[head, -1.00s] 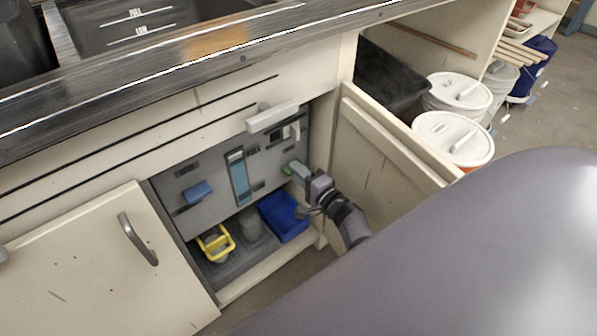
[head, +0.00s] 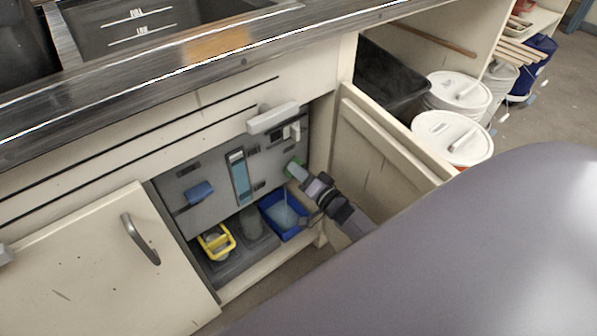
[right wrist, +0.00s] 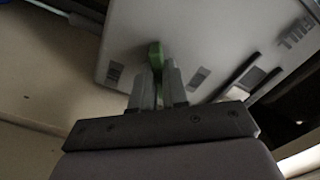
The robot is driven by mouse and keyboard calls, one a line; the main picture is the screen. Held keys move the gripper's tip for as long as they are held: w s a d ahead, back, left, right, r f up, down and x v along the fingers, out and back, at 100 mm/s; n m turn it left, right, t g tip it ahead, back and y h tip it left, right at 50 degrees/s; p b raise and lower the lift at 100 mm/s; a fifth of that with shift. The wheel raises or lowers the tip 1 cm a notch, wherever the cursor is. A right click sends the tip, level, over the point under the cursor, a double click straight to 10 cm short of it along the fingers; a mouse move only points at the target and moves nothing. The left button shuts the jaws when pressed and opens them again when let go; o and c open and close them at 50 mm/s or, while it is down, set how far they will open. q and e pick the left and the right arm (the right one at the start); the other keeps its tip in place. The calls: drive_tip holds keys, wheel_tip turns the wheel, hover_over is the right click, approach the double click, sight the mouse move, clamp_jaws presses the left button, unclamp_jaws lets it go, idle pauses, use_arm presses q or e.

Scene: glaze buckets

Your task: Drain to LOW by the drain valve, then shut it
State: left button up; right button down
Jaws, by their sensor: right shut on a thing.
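My right gripper (head: 303,174) reaches into the open cabinet and is shut on the green valve handle (head: 292,166) at the right of the grey panel. In the right wrist view the green handle (right wrist: 155,56) stands between the closed fingers (right wrist: 157,88). A pale stream falls below it into the blue bin (head: 270,203), which holds some liquid. The sink basin (head: 90,38) at the top left carries FULL and LOW lines; I cannot make out a liquid level there. The blue-filled gauge (head: 240,178) is on the panel.
A blue handle (head: 199,193) is on the panel's left, and a yellow-handled caddy (head: 216,243) stands below it. The open cabinet door (head: 385,150) is close to my right arm. White-lidded buckets (head: 452,137) stand beyond it.

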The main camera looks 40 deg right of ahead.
use_arm(q)
drive_tip(key=shift+w+d+r+t+h+b, duration=0.15)
drive_tip(key=shift+w+d+r+b, duration=0.15)
drive_tip(key=shift+d+b, duration=0.2)
drive_tip(key=shift+w+d+r+t+h+b, duration=0.15)
drive_tip(key=shift+d+r+b, duration=0.2)
drive_tip(key=shift+b, duration=0.15)
use_arm(e)
drive_tip(key=n, duration=1)
use_arm(q)
drive_tip(key=shift+r+m, duration=0.1)
drive_tip(key=shift+m, duration=0.2)
use_arm(e)
drive_tip(key=shift+n, duration=0.3)
drive_tip(key=c, duration=1.2)
unclamp_jaws()
use_arm(q)
drive_tip(key=shift+s+f, duration=0.1)
drive_tip(key=shift+f, duration=0.1)
use_arm(e)
drive_tip(key=shift+o, duration=0.3)
drive_tip(key=shift+s, duration=0.1)
